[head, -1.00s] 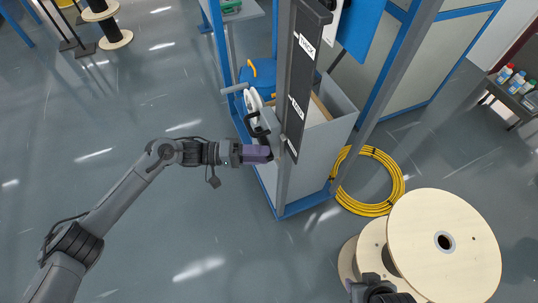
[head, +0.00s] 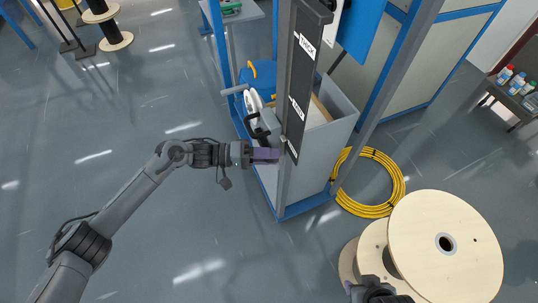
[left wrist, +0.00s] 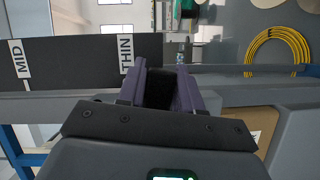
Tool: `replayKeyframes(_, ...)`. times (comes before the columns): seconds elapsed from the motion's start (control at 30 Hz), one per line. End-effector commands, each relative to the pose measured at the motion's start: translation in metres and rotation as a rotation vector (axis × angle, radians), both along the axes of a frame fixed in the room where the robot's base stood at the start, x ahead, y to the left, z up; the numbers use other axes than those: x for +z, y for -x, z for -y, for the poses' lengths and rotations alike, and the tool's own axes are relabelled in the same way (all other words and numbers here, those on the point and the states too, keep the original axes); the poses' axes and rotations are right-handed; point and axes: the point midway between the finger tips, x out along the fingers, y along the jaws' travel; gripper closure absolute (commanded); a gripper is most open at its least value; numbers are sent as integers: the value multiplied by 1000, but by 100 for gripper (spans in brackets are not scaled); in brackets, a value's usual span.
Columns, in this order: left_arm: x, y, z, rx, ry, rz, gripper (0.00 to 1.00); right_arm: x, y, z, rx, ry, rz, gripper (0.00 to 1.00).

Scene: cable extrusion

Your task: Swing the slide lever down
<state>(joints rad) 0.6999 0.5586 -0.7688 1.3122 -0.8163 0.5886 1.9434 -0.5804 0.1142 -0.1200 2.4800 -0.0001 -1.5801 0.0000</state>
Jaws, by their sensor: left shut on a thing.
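A tall dark panel (head: 301,75) with THICK and MID labels stands on the blue-framed machine in the head view. The left wrist view shows its MID and THIN labels on the dark panel (left wrist: 75,62). My left gripper (head: 276,155), with purple fingers, is at the panel's lower end. It is shut on a dark piece, seemingly the slide lever (left wrist: 160,92), which shows between the fingers in the left wrist view. The fingers hide most of the lever. My right gripper (head: 372,290) shows only partly at the bottom edge, and its jaws are not clear.
A grey block with a black loop handle (head: 260,126) sits just above my left gripper. A grey bin (head: 325,150) is behind the panel. A yellow cable coil (head: 371,182) and a large wooden spool (head: 444,243) stand right.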

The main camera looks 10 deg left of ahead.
Motion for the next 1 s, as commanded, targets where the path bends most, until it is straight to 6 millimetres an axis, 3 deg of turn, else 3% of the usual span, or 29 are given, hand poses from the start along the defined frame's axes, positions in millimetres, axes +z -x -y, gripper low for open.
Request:
replayKeyframes(0.7, -9, -2, -1, 0, -65, 106, 100, 7, 0, 2, 7, 11, 0, 53)
replayKeyframes(0.73, -9, -2, -1, 0, -65, 106, 64, 7, 0, 2, 7, 11, 0, 53)
replayKeyframes(0.87, -9, -2, -1, 0, -65, 106, 45, 7, 0, 2, 6, 10, -1, 53)
replayKeyframes(1.0, -9, -2, -1, 0, -64, 105, 45, 8, 0, 2, 4, 7, 0, 53)
